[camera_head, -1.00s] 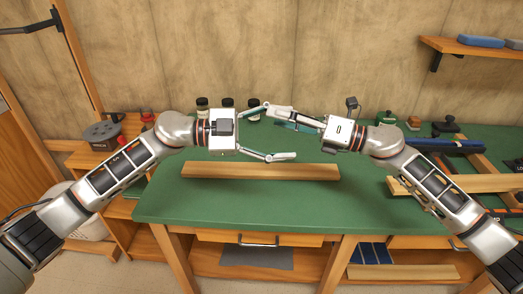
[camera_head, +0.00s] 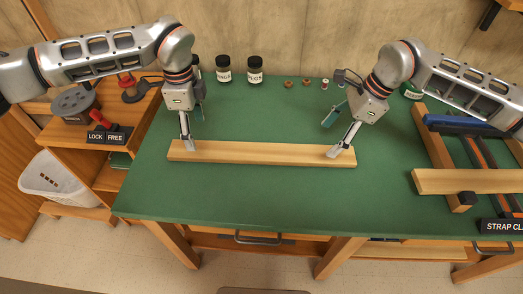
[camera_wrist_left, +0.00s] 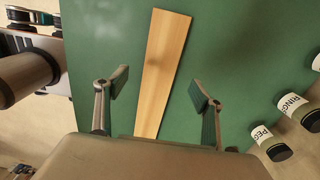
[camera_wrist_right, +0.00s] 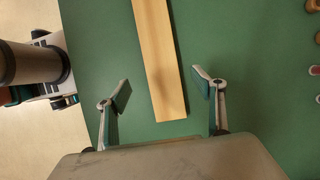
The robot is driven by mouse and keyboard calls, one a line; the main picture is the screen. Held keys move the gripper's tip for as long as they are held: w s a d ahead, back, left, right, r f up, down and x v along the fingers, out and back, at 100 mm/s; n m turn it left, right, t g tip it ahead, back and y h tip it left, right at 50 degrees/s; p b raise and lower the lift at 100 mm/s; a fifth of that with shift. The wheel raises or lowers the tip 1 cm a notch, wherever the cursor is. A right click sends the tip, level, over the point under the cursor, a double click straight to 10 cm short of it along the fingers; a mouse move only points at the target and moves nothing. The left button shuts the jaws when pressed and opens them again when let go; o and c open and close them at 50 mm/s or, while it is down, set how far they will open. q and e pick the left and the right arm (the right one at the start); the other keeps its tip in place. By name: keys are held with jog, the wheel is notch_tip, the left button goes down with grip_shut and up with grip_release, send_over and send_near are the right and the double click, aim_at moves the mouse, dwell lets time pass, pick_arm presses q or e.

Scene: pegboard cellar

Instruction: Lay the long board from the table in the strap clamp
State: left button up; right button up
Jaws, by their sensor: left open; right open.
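The long board (camera_head: 262,154) lies flat on the green table, running left to right. My left gripper (camera_head: 190,130) is open over the board's left end, pointing down. In the left wrist view the board (camera_wrist_left: 162,70) passes between its spread fingers. My right gripper (camera_head: 338,132) is open over the board's right end. In the right wrist view the board (camera_wrist_right: 160,60) ends between its fingers, which do not touch it. The strap clamp (camera_head: 462,205) is at the right edge of the table, partly cut off, with a wooden bar, blue part and labelled plate.
Jars (camera_head: 224,68) and small round pieces (camera_head: 306,82) stand at the table's back. A side shelf at left holds a LOCK/FREE sign (camera_head: 106,134) and a grey round device (camera_head: 75,103). A white basket (camera_head: 55,182) is below. The green table (camera_head: 250,195) is clear in front of the board.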

aim_at(202, 149)
pick_arm(q)
jog(key=shift+w+f, duration=0.1)
jog(key=shift+f, duration=3.9)
pick_arm(e)
jog(key=shift+x, duration=3.95)
pick_arm(q)
jog(key=shift+d, duration=0.1)
jog(key=shift+c, duration=0.4)
pick_arm(e)
jog(key=shift+w, duration=0.1)
jog(key=shift+c, duration=0.4)
pick_arm(q)
jog(key=c, duration=1.4)
pick_arm(e)
jog(key=c, duration=1.4)
